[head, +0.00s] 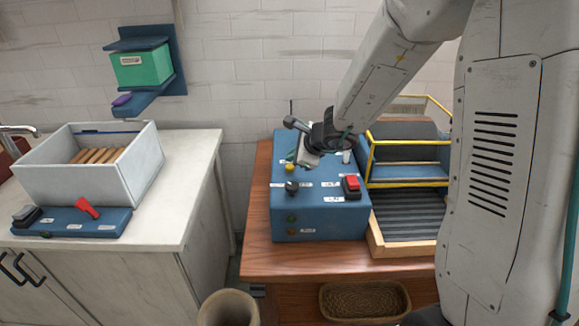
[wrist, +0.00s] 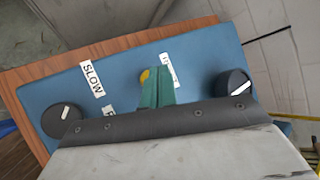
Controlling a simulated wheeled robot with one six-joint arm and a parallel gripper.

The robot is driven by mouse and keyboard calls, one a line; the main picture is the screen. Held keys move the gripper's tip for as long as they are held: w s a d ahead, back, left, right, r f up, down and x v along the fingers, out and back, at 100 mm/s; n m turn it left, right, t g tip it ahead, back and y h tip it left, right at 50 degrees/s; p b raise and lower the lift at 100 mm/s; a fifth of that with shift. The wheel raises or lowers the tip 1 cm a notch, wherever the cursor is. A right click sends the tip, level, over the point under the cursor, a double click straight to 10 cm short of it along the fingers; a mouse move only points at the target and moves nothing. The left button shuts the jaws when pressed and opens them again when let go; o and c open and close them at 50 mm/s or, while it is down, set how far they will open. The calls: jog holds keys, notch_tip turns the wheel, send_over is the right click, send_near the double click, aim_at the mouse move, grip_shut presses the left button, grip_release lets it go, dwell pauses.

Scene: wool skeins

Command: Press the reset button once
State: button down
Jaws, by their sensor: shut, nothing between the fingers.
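The blue control box (head: 335,222) stands on the wooden table. A small yellow button (head: 289,167) shows on its top, left of my gripper (head: 306,160). In the wrist view the yellow button (wrist: 144,76) is partly hidden by the teal fingers of my gripper (wrist: 157,86). A white label (wrist: 168,70) beside it is partly covered and I cannot read it as reset. My gripper is shut and empty, over the box top close to the yellow button; I cannot tell whether it touches.
Black knobs (wrist: 62,120) (wrist: 235,85) flank my fingers. A red rocker switch (head: 352,187) sits on the box's right side. A blue rack with yellow rails (head: 408,172) stands right of the box. A white counter (head: 190,165) is at left.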

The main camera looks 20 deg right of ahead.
aim_at(293, 168)
jog(key=shift+r, duration=2.5)
jog(key=s+a+r+n+g+y, duration=0.1)
jog(key=s+a+r+n+g, duration=0.15)
jog(key=s+n, duration=0.6)
jog(key=s+a+r+n+g+y, duration=0.1)
jog(key=s+a+n+g, duration=0.4)
jog(key=s, duration=0.6)
jog(key=s+d+r+n+h, duration=0.3)
jog(key=s+d+n, duration=0.1)
jog(key=s, duration=0.4)
jog(key=s+d+r+n+h, duration=0.2)
jog(key=s+d+n, duration=0.2)
jog(key=s, duration=0.5)
jog(key=shift+s+d+r+n+h, duration=0.3)
jog(key=shift+d+r+n+h, duration=0.1)
jog(key=shift+d, duration=0.55)
